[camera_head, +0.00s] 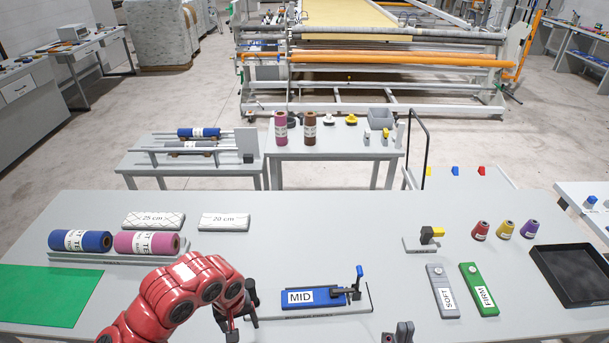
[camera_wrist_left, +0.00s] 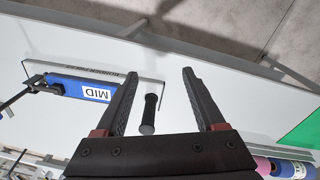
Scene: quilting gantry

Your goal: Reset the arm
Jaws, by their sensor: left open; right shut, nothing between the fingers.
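My left gripper (camera_head: 241,320) is at the front of the grey table, just left of the blue MID block (camera_head: 314,298). It is open and empty; in the left wrist view its two black fingers (camera_wrist_left: 160,73) stand apart. A short black handle (camera_wrist_left: 149,112) shows between the fingers in that view, and I cannot tell how far below them it is.
A blue roll (camera_head: 80,241) and a pink roll (camera_head: 147,243) lie on a rack at left, near a green mat (camera_head: 45,295). The grey SOFT bar (camera_head: 443,291), green FIRM bar (camera_head: 479,289) and black tray (camera_head: 575,276) are at right.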

